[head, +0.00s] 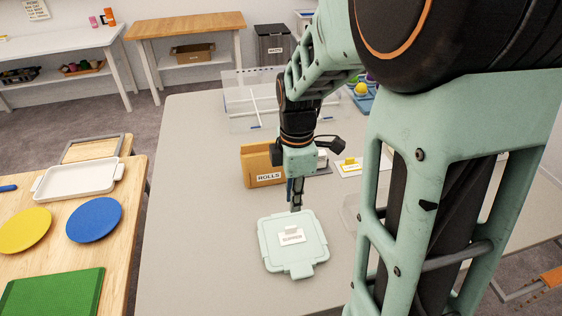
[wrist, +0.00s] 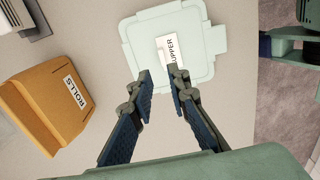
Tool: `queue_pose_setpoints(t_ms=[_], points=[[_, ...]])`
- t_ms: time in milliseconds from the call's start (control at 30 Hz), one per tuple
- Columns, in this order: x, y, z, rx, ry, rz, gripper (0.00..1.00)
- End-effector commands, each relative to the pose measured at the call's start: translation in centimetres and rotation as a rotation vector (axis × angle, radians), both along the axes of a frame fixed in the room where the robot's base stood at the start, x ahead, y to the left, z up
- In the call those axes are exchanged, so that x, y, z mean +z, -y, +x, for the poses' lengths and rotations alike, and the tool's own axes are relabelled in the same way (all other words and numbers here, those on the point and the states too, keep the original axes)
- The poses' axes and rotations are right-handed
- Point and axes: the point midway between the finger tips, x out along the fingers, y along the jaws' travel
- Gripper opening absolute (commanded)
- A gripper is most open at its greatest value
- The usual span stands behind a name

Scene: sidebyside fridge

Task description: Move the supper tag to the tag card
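The supper tag (head: 291,235) is a small white label marked SUPPER, on top of a pale mint lidded container (head: 279,262). In the wrist view the supper tag (wrist: 173,50) lies just beyond my fingertips, partly behind the right one. My gripper (head: 296,207) points down at the container's far edge in the head view. In the wrist view my gripper (wrist: 163,80) is open, with nothing visible between its fingers. A white card (head: 349,168) with a yellow piece on it lies farther back on the grey table; its print is too small to read, so I cannot confirm it is the tag card.
An orange-brown box marked ROLLS (head: 262,167) stands behind and left of my gripper. A clear divided tray (head: 235,112) is farther back. The wooden table (head: 60,253) at left holds a white tray (head: 78,181) and plates. The grey table's left front (head: 190,240) is clear.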

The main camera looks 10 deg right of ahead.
Motion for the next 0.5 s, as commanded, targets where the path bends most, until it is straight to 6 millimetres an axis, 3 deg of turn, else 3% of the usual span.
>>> queue_pose_setpoints(t_ms=[167,500], points=[[-1.7,0.0,-0.2,0.005,-0.007,-0.002,0.16],[-7.8,0.0,-0.2,0.003,-0.008,-0.002,0.16]])
